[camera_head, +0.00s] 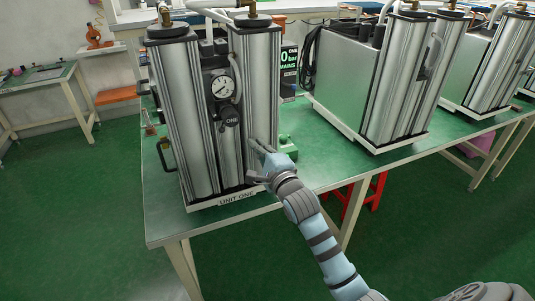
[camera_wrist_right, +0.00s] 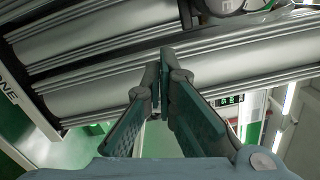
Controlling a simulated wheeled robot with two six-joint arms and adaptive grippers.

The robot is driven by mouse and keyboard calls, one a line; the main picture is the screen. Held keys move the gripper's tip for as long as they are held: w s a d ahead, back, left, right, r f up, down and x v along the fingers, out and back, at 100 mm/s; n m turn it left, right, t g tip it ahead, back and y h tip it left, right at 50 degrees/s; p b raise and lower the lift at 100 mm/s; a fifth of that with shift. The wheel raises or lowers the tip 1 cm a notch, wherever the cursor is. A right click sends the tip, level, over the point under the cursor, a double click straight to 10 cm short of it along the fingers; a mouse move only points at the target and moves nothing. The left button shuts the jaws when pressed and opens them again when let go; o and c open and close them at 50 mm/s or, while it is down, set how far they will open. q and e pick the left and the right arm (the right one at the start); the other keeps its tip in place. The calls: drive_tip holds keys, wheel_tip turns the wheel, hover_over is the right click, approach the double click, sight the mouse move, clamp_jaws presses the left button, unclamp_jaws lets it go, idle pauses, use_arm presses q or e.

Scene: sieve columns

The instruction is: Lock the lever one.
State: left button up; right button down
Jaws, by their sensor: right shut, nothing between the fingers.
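Unit one (camera_head: 237,197) is a pair of tall silver columns on a white base marked "UNIT ONE". Between the columns, below a round white gauge (camera_head: 222,87), sits a black part labelled "ONE" (camera_head: 231,121). I cannot make out a separate lever arm on it. My right gripper (camera_head: 254,160) is at the lower right column's front, below and right of the black part. In the right wrist view its fingers (camera_wrist_right: 165,75) come together with nothing between them, close to the silver columns. Whether they touch the column is unclear. My left gripper is out of view.
The unit stands on a green-topped table (camera_head: 340,170). Another silver unit (camera_head: 385,75) stands to the right. Open green floor lies in front.

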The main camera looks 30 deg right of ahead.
drive_tip(key=s, duration=0.5)
drive_tip(key=shift+a, duration=0.25)
wheel_tip(320, 180, down, 22)
drive_tip(key=s+d+n+g, duration=0.25)
drive_tip(key=n+g, duration=0.25)
drive_tip(key=n, duration=0.9)
drive_tip(key=s+f+n+g, duration=0.2)
drive_tip(key=s+f, duration=0.2)
drive_tip(key=f, duration=0.4)
drive_tip(key=s+f+n+g, duration=0.2)
drive_tip(key=s+f, duration=0.3)
drive_tip(key=f, duration=0.3)
drive_tip(key=s+f+n+g, duration=0.3)
drive_tip(key=s+f+g, duration=0.1)
drive_tip(key=s+f, duration=0.95)
drive_tip(key=s+a+f+g, duration=0.1)
drive_tip(key=s+f+g, duration=0.1)
drive_tip(key=s, duration=0.9)
drive_tip(key=s+a+f+g, duration=0.2)
drive_tip(key=s, duration=1)
drive_tip(key=shift+s+f+n, duration=0.15)
drive_tip(key=shift+s+n, duration=0.05)
drive_tip(key=shift+n, duration=0.2)
